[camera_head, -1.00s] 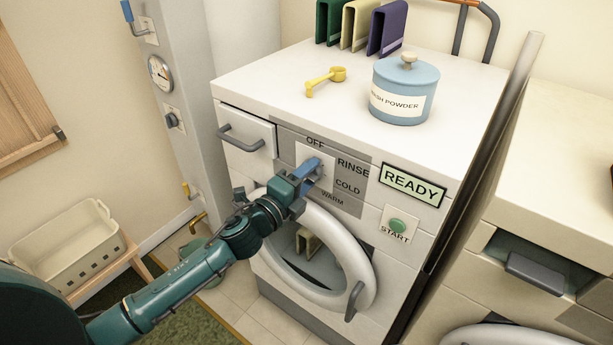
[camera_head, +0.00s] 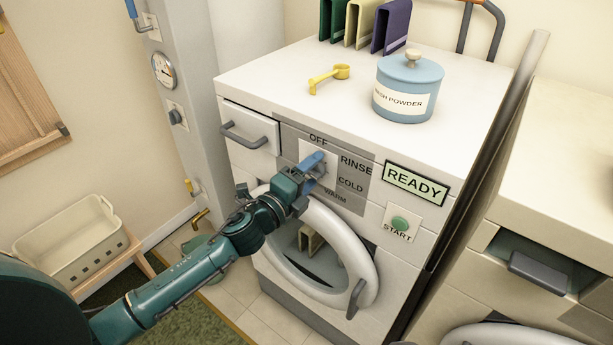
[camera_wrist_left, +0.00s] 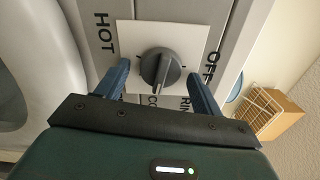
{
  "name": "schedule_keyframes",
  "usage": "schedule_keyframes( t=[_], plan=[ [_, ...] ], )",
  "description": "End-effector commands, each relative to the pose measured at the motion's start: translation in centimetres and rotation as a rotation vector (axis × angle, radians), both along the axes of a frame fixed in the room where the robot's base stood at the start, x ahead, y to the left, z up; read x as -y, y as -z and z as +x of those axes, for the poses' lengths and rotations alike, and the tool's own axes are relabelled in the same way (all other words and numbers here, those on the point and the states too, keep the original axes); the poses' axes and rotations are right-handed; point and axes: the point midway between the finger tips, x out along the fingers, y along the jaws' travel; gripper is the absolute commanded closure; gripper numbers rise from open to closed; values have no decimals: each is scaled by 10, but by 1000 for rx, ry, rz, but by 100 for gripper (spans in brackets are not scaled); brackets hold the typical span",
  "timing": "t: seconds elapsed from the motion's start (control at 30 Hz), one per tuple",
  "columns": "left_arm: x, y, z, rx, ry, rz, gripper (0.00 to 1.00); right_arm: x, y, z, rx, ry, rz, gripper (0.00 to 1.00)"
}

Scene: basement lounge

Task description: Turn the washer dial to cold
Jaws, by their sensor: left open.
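The washer dial (camera_wrist_left: 160,68) is a dark grey knob on a white plate, seen in the left wrist view. Its raised bar lies roughly along the line toward the partly covered COLD label; I cannot tell which end is the pointer. My left gripper (camera_wrist_left: 158,88) is open, with one blue finger on each side of the dial and visible gaps. In the head view the left gripper (camera_head: 313,166) is in front of the dial on the washer (camera_head: 295,85), hiding most of it. OFF, RINSE, COLD and WARM labels show around it. My right gripper is not in view.
A READY panel (camera_head: 415,183) and green START button (camera_head: 400,224) are right of the dial. The round door (camera_head: 345,235) is below, a drawer handle (camera_head: 243,137) left. A blue powder jar (camera_head: 405,90) and yellow scoop (camera_head: 330,77) sit on top.

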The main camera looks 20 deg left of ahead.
Motion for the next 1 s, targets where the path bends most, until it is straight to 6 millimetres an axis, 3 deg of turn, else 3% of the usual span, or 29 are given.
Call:
schedule_keyframes(
  t=[0.17,0.63,1.0],
  plan=[
    [-5,2,-13,-2,0,0,33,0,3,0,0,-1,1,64],
    [-36,3,-102,-3,0,1,33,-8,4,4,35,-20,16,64],
    [-45,0,-124,-1,0,1,33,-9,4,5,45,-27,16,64]
  ],
)
